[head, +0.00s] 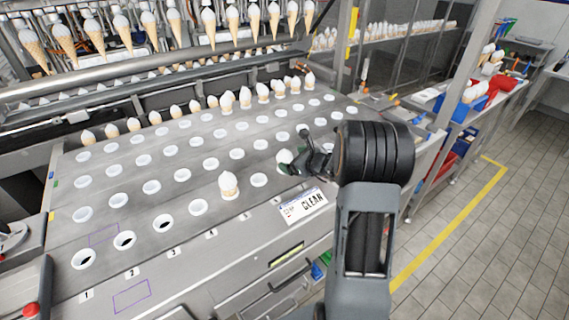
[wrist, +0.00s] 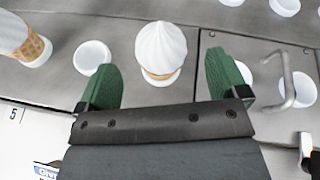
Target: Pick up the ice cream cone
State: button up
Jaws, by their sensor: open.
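An ice cream cone with a white swirl top (wrist: 160,47) stands upright in a hole of the metal plate. In the wrist view it sits between and just beyond the two green fingertips of my gripper (wrist: 167,75), which is open and empty. In the head view the cone's white top (head: 284,157) shows beside my gripper (head: 303,160), partly hidden by it. A second cone (head: 229,186) stands in a hole to the left, and it shows at the left edge of the wrist view (wrist: 20,40).
The metal plate (head: 120,200) has rows of white-rimmed holes, many empty. Several cones stand along its back rows, and more hang above (head: 150,25). A metal handle (wrist: 290,80) rises right of my gripper in the wrist view.

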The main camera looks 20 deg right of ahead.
jog(key=p+x, duration=0.1)
jog(key=x, duration=0.4)
jog(key=shift+s+f, duration=0.1)
jog(key=c, duration=0.8)
jog(key=shift+o, duration=0.2)
